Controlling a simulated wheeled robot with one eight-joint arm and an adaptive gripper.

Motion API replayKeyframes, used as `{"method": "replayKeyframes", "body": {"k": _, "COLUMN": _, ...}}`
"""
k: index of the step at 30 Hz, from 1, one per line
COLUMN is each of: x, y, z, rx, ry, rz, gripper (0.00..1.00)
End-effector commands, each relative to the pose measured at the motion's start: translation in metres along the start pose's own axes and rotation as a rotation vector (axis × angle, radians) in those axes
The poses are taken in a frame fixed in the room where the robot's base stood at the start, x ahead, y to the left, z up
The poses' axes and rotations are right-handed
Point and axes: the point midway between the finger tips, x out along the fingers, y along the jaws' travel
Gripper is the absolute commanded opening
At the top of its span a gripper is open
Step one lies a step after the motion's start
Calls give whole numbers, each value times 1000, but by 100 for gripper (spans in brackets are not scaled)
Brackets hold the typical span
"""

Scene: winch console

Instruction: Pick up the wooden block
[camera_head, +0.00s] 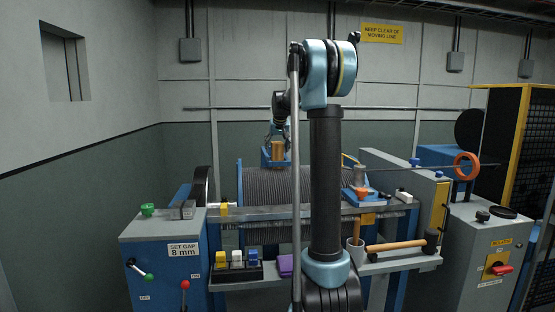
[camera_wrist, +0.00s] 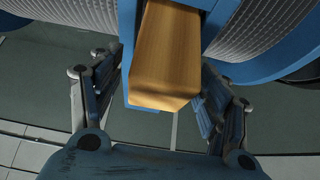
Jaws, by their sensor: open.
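The wooden block (camera_wrist: 166,55) is a plain light-brown block on a blue support (camera_wrist: 128,45) in the wrist view. In the head view the block (camera_head: 278,151) is small, above the cable drum. My gripper (camera_head: 278,131) is just above it there, partly hidden by dark arm links. The depth between fingertips and block is hard to judge.
The ribbed cable drum (camera_head: 262,187) lies below and around the block. Grey consoles flank the bench.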

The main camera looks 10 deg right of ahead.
Motion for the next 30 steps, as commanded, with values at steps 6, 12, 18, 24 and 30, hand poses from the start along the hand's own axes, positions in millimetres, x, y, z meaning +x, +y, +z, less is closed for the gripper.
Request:
{"method": "replayKeyframes", "body": {"k": 6, "x": 0, "y": 0, "z": 0, "rx": 0, "ry": 0, "rz": 0, "gripper": 52}}
{"method": "replayKeyframes", "body": {"k": 12, "x": 0, "y": 0, "z": 0, "rx": 0, "ry": 0, "rz": 0, "gripper": 13}}
{"method": "replayKeyframes", "body": {"k": 18, "x": 0, "y": 0, "z": 0, "rx": 0, "ry": 0, "rz": 0, "gripper": 13}}
{"method": "replayKeyframes", "body": {"k": 24, "x": -9, "y": 0, "z": -6, "rx": 0, "ry": 0, "rz": 0, "gripper": 13}}
{"method": "replayKeyframes", "body": {"k": 30, "x": -37, "y": 0, "z": -24, "rx": 0, "ry": 0, "rz": 0, "gripper": 13}}
